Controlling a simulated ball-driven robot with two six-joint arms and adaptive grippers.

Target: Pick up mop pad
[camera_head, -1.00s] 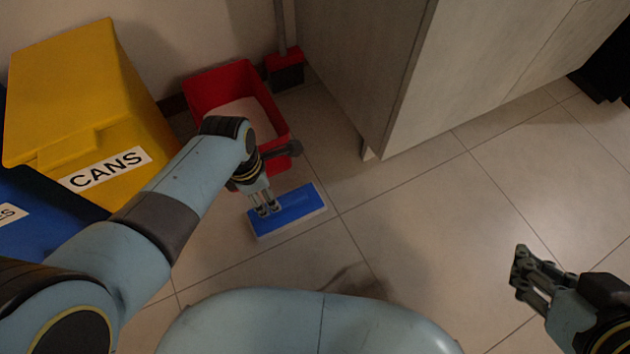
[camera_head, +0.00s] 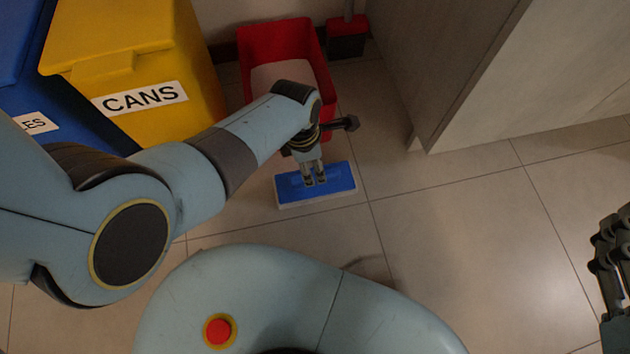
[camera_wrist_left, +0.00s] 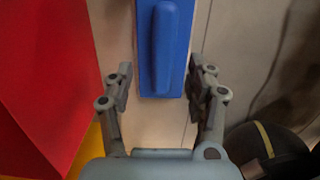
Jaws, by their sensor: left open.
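The mop pad (camera_head: 342,179), a flat rectangle with a blue top and a pale underside, lies on the tiled floor in front of the red bin. In the left wrist view the blue pad (camera_wrist_left: 166,45) has a raised ridge along its middle. My left gripper (camera_head: 315,183) points down over the middle of the pad. In the wrist view its open fingers (camera_wrist_left: 160,72) stand on either side of the pad's near end, with nothing held. I cannot tell how high the fingertips are. My right gripper (camera_head: 607,262) is cut off by the right edge, away from the pad.
A red bin (camera_head: 327,85) stands just behind the pad. A yellow CANS bin (camera_head: 120,55) and a blue bin (camera_head: 15,85) stand to the left. A red dustpan-like item (camera_head: 346,38) is at the wall. A grey cabinet (camera_head: 450,75) stands right. The floor at right is clear.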

